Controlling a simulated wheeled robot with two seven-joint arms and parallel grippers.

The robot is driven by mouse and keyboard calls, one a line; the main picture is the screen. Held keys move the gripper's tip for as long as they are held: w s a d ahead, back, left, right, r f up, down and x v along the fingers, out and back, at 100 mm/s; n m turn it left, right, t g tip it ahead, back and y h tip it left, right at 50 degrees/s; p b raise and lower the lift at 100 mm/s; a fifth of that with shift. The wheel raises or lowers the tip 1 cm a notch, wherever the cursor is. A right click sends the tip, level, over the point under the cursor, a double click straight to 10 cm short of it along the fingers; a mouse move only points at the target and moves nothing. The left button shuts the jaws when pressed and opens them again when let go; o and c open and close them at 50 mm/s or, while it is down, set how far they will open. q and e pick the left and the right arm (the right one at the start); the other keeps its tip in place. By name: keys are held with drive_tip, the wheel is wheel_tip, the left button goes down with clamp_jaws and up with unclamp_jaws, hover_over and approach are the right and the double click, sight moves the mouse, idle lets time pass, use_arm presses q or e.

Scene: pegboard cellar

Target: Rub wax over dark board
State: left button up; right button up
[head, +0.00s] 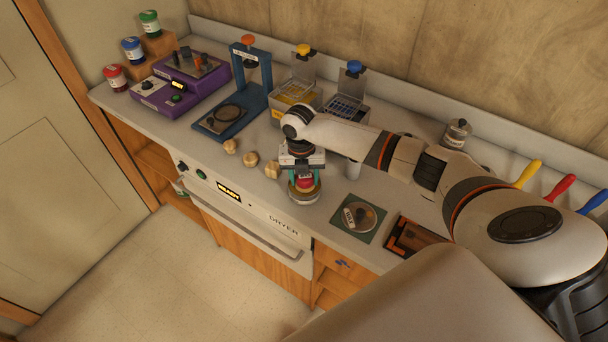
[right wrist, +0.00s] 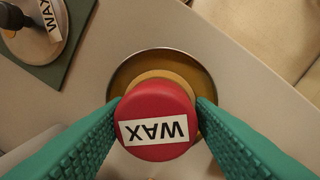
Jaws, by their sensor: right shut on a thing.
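My right gripper (head: 304,178) has teal fingers and points down over the counter. It is shut on a red-topped wax applicator (right wrist: 158,120), whose white label reads WAX and whose lower part is tan. The red top also shows between the fingers in the head view (head: 305,184). The applicator sits over a round, gold-lined tin (right wrist: 124,75); whether it touches the bottom is hidden. A dark board with orange-brown edging (head: 404,236) lies to the right, partly hidden by my arm. My left gripper is not in view.
A green mat (head: 374,232) with a WAX-labelled round lid (head: 352,209) lies between tin and board. Several tan knobs (head: 251,158) lie left of the tin. A blue press (head: 257,95) and lidded boxes stand behind. The counter's front edge is close.

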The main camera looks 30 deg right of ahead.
sight(300, 177)
drive_tip(key=shift+w+r+p, duration=0.1)
drive_tip(key=shift+r+p, duration=3.15)
drive_tip(key=shift+r, duration=0.2)
drive_tip(key=shift+a+r+m+b, duration=0.1)
drive_tip(key=shift+a+m+b, duration=0.6)
drive_tip(key=shift+m, duration=0.3)
drive_tip(key=s+a+r+m+b, duration=0.1)
drive_tip(key=s+a+m+b, duration=0.4)
drive_tip(key=m, duration=0.8)
drive_tip(key=s+a+r+m+y+b, duration=0.1)
drive_tip(key=s+a+r+m+b, duration=0.1)
drive_tip(key=s+a+m+b, duration=0.4)
drive_tip(key=s+a+m, duration=0.1)
drive_tip(key=s+m, duration=0.3)
drive_tip(key=m, duration=0.4)
